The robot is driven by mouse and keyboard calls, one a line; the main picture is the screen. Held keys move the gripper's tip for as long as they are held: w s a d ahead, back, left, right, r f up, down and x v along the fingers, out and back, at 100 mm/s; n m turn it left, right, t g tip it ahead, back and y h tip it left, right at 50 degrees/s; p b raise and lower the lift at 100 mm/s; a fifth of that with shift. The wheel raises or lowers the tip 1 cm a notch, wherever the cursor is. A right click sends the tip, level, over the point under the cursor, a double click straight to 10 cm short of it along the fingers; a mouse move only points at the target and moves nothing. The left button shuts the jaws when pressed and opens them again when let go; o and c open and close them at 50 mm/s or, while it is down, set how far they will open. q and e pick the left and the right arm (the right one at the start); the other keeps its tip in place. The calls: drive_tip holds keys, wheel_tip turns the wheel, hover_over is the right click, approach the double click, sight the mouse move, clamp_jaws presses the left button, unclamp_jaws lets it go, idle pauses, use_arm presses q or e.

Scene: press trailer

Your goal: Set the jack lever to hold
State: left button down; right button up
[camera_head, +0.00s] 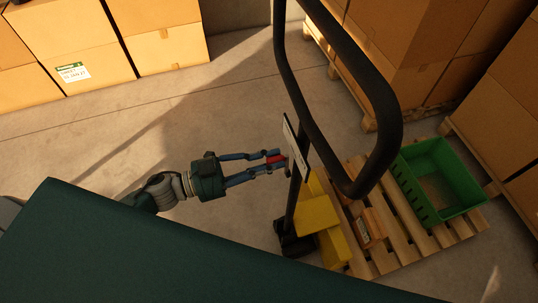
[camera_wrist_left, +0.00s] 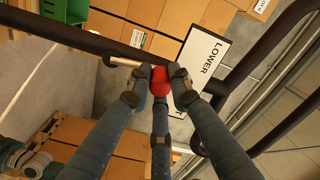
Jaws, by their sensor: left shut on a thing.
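The jack lever (camera_head: 274,158) shows as a small red knob between the fingertips of my left gripper (camera_head: 278,163), beside the jack's dark upright post. In the left wrist view the lever's red knob (camera_wrist_left: 160,78) sits between the fingers, which are shut on it. A thin metal rod leads left from the knob to a black bar. The white label plate (camera_wrist_left: 206,56) beside it reads "LOWER"; its lower part is hidden by a finger. In the head view the plate (camera_head: 296,146) is nearly edge-on. My right gripper is not in view.
The jack's black loop handle (camera_head: 385,110) rises right of my gripper. Stacked cartons (camera_head: 85,50) stand at the back. Floor left of the jack is clear.

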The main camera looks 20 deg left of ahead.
use_arm(q)
drive_tip(key=shift+s+d+r+m, duration=0.15)
drive_tip(key=shift+s+d+m, duration=0.1)
drive_tip(key=shift+m, duration=0.45)
drive_tip(key=c, duration=1.6)
unclamp_jaws()
drive_tip(key=shift+s, duration=0.1)
drive_tip(key=shift+o, duration=0.2)
drive_tip(key=v, duration=1.2)
